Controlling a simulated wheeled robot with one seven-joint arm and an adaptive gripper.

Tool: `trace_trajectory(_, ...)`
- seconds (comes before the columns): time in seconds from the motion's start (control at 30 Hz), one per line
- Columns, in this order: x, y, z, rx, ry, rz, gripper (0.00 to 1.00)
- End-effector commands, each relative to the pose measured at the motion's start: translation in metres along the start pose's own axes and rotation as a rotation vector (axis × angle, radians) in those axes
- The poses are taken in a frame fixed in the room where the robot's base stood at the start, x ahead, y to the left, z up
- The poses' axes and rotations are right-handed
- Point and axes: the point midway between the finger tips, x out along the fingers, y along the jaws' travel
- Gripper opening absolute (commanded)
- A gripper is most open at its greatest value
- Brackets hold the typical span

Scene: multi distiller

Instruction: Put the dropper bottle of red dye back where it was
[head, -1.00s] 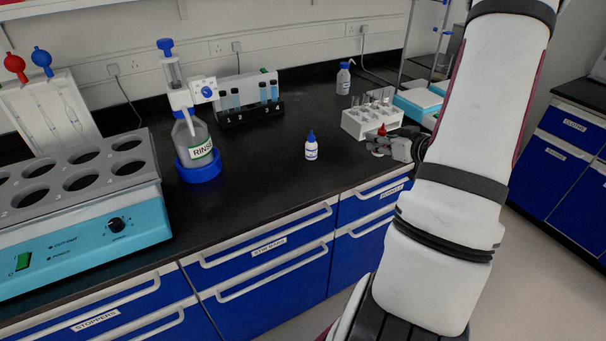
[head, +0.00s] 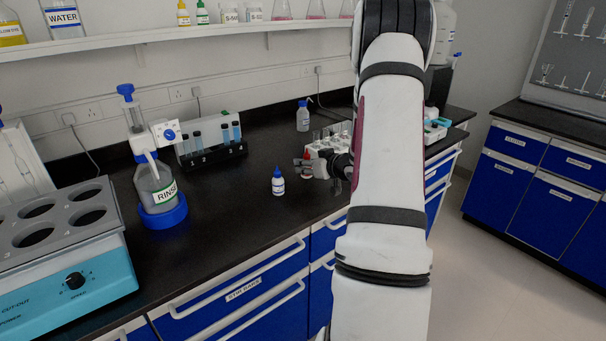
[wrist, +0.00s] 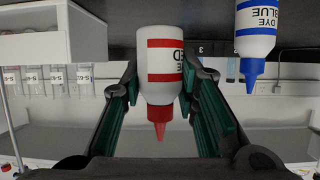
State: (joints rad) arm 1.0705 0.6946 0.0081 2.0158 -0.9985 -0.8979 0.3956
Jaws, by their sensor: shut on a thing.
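The dropper bottle of red dye is white with a red label band and red cap. In the wrist view the red dye bottle (wrist: 163,65) appears upside down between the two fingers of my gripper (wrist: 160,100), which is shut on it. In the head view my gripper (head: 312,164) is over the black bench at the rack's near left, with the red dye bottle (head: 308,179) partly hidden by the fingers. I cannot tell whether its base touches the bench. The blue dye bottle (head: 278,182) stands just left of it, apart from it; it also shows in the wrist view (wrist: 256,40).
A white tube rack (head: 322,146) and a wash bottle (head: 303,116) stand behind my gripper. The RINSE bottle (head: 155,188) and heating block (head: 65,275) are left. The wall shelf (head: 120,42) carries a yellow (head: 183,14) and a green (head: 202,13) dropper bottle. Bench in front of the blue bottle is clear.

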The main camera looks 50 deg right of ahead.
Motion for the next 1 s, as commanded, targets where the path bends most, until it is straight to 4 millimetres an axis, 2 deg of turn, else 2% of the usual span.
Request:
trace_trajectory(0.2, 0.017, -0.003, -0.005, 0.000, 0.002, -0.003, 0.13)
trace_trajectory(0.3, 0.022, -0.003, 0.015, 0.004, -0.002, -0.001, 0.13)
trace_trajectory(0.4, 0.027, -0.002, 0.026, 0.003, 0.000, -0.001, 0.13)
trace_trajectory(0.8, 0.029, -0.002, 0.031, 0.000, 0.001, -0.001, 0.13)
trace_trajectory(0.83, 0.029, -0.002, 0.031, 0.000, 0.001, -0.001, 0.33)
trace_trajectory(0.9, 0.028, -0.002, 0.030, 0.000, 0.001, -0.001, 0.48)
trace_trajectory(1.0, 0.028, -0.002, 0.030, 0.000, 0.001, -0.001, 0.48)
